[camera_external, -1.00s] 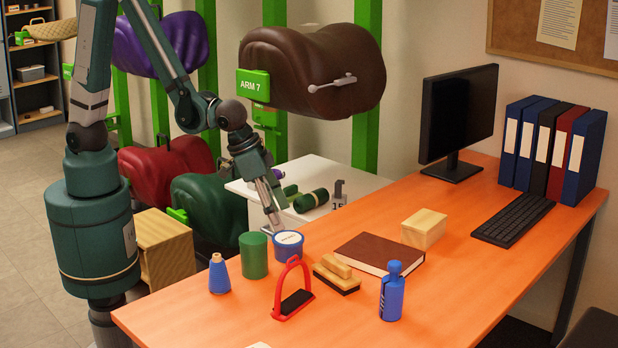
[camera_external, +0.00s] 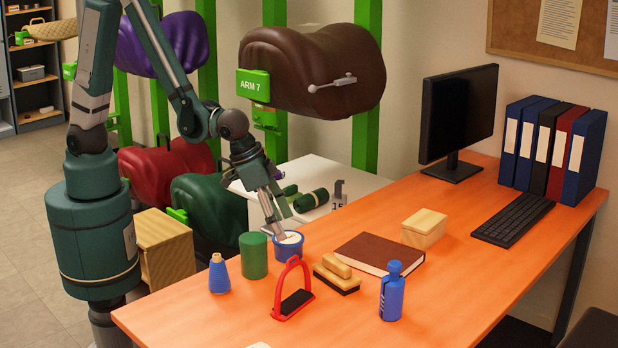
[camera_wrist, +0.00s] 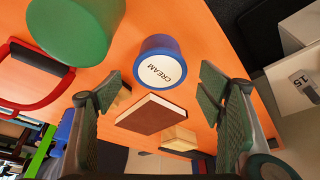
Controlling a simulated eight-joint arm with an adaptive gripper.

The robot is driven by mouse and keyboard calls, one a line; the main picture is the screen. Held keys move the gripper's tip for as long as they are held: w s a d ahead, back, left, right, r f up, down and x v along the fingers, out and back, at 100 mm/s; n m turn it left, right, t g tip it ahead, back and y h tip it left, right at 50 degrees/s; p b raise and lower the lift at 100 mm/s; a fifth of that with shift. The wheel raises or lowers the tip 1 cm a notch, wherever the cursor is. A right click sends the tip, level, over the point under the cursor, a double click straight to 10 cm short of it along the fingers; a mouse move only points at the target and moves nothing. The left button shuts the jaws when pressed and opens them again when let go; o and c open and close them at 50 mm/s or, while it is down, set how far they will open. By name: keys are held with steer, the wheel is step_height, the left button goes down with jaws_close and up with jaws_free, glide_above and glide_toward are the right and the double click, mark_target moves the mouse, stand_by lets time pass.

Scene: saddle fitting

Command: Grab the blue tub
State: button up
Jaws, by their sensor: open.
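The blue tub (camera_external: 288,250) has a white lid and stands on the orange desk near its far left edge, partly hidden by my gripper in the external view. In the wrist view the blue tub (camera_wrist: 160,54) shows its lid, marked CREAM, a little above the middle. My gripper (camera_external: 281,235) is just above and beside the tub in the external view. In the wrist view my gripper (camera_wrist: 160,95) has its two fingers wide apart, with nothing held between them. The tub appears beyond the fingertips; contact cannot be made out.
A green cylinder (camera_external: 253,256) stands close left of the tub. A red stirrup (camera_external: 292,290), a wooden brush (camera_external: 336,274) and a brown book (camera_external: 378,252) are nearby. The desk's right front is clear.

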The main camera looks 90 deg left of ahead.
mark_target(288, 247)
steer(key=shift+w+f, duration=0.1)
steer(key=shift+f, duration=0.1)
stand_by(0.3)
steer(key=shift+b+x, duration=0.8)
steer(key=shift+x, duration=1.7)
steer(key=c, duration=1)
